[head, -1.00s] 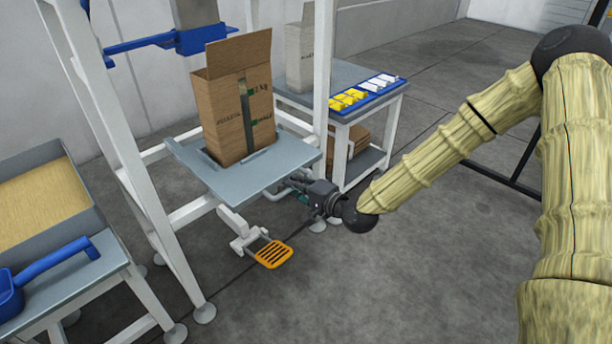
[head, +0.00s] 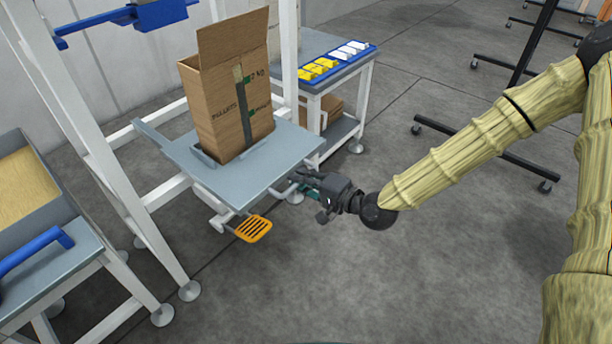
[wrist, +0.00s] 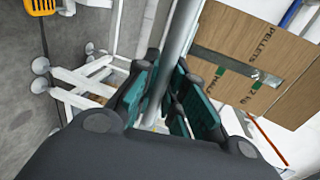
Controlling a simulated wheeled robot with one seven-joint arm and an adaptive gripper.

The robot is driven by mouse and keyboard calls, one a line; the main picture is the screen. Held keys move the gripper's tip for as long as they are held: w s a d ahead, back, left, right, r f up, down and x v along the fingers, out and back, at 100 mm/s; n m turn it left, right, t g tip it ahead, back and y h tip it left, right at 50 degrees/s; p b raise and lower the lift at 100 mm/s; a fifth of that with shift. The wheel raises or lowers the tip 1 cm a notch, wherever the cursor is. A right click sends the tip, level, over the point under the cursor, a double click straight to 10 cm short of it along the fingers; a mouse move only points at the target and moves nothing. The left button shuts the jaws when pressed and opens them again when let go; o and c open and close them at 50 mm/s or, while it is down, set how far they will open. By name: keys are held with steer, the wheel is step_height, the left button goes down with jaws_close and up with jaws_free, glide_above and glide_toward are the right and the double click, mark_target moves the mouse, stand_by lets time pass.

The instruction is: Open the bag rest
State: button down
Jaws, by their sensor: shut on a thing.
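The bag rest is a grey plate (head: 245,186) on the white frame, with an open brown paper bag (head: 228,110) standing upright on it. A grey bar (head: 283,193) runs along the plate's near right edge. My gripper (head: 308,185) is at this bar, beside and just below the plate's edge. In the wrist view, the grey bar (wrist: 181,42) passes between the teal finger pads of my gripper (wrist: 160,95), which is shut on it. The bag's printed side (wrist: 265,55) shows to the right of the bar there.
An orange pedal (head: 253,229) sits low in front of the plate. White posts (head: 290,70) flank the bag. A side table with a blue tray (head: 340,60) stands behind, and a grey bin (head: 35,190) at left. Floor to the lower right is clear.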

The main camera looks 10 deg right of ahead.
steer(key=shift+s, duration=0.15)
steer(key=c, duration=1.5)
jaws_free()
steer(key=shift+o, duration=0.2)
steer(key=v, duration=1.1)
steer(key=shift+s+d, duration=0.25)
steer(key=shift+d, duration=0.1)
